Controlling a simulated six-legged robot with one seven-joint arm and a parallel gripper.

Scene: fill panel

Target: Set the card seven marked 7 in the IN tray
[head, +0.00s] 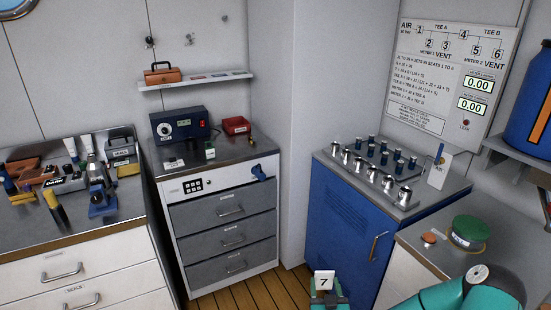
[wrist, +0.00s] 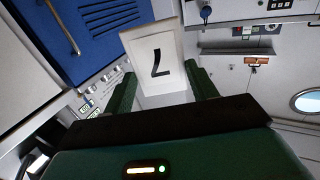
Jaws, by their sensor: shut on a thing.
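The white card marked 7 (head: 324,281) is upright at the bottom centre of the head view. It also shows in the wrist view (wrist: 157,62), tilted, with a black 7 on its face. My gripper (head: 328,293) is shut on the card, with a green finger on each side of its lower part in the wrist view (wrist: 160,84). In the head view the gripper and card are in front of the blue cabinet (head: 335,225), above the wooden floor. I cannot make out a tray marked IN in either view.
The blue cabinet carries a rack of several metal cylinders (head: 375,175) and a white tag stand (head: 439,169). A grey drawer unit (head: 222,213) stands in the middle. A cluttered bench (head: 75,230) is at left; a counter with a green-lidded jar (head: 469,233) is at right.

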